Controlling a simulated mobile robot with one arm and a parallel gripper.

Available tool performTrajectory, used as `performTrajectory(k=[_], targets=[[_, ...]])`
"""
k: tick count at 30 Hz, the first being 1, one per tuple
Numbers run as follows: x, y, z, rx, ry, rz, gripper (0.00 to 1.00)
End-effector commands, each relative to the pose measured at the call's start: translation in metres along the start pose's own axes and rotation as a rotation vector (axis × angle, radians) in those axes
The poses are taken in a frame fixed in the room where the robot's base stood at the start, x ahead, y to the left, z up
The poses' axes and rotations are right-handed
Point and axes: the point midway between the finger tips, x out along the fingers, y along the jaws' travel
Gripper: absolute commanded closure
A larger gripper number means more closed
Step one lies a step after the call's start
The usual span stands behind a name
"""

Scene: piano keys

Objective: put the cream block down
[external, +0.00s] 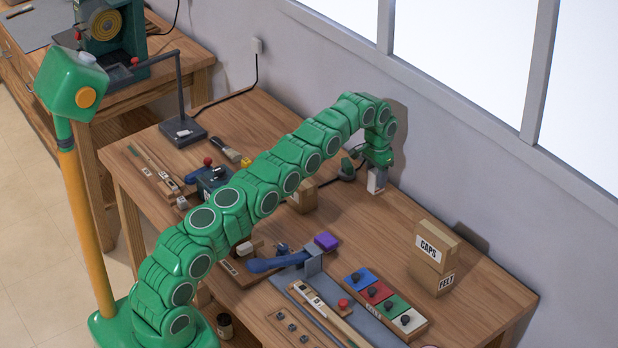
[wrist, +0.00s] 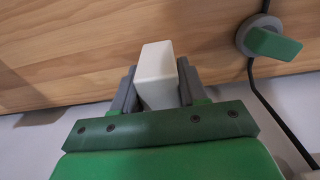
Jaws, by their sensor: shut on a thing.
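The cream block (wrist: 157,75) stands out between the two grey fingers of my gripper (wrist: 157,65) in the wrist view. The fingers press on its left and right sides. In the external view my gripper (external: 377,166) points down near the wall at the back of the wooden table (external: 345,225), and the pale block (external: 376,182) shows below it. The block looks roughly upright and very close to the tabletop. I cannot tell whether its lower end touches the wood.
A grey device with a green knob (wrist: 272,42) and a black cord sits beside the block; it also shows in the external view (external: 347,168). Bare table lies between.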

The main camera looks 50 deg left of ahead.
Motion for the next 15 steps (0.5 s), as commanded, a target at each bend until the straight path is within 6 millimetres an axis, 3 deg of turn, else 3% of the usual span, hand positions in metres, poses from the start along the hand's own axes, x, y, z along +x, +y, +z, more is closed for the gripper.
performTrajectory(k=[10, 15], targets=[[0.027, 0.0, 0.0, 0.0, -0.002, 0.001, 0.89], [0.031, 0.0, -0.001, 0.0, 0.001, 0.0, 0.89]])
